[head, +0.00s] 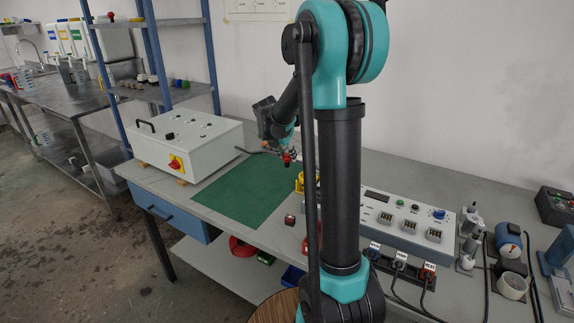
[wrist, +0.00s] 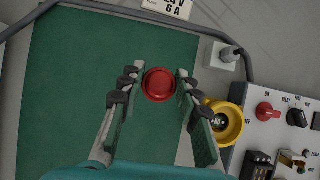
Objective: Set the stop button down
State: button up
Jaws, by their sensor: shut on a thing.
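The stop button has a round red cap (wrist: 159,85) and sits between the fingertips of my gripper (wrist: 160,88) in the wrist view. My gripper is shut on it. In the head view the red button (head: 287,158) hangs at my gripper (head: 286,153), above the back right part of the green mat (head: 240,190). The mat lies flat on the grey bench and also fills much of the wrist view (wrist: 70,100). The lower part of the button is hidden beneath its cap.
A yellow ring-shaped part (wrist: 228,123) stands right of the mat, beside a control panel (head: 405,220) with knobs. A white box (head: 188,140) with a red-yellow switch stands left of the mat. A small dark, red-topped block (head: 290,220) lies near the mat's front right. Most of the mat is clear.

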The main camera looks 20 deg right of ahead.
aim_at(286, 160)
jog(key=shift+f, duration=2.1)
jog(key=shift+f, duration=0.1)
jog(key=o, duration=1.1)
jog(key=v, duration=1.2)
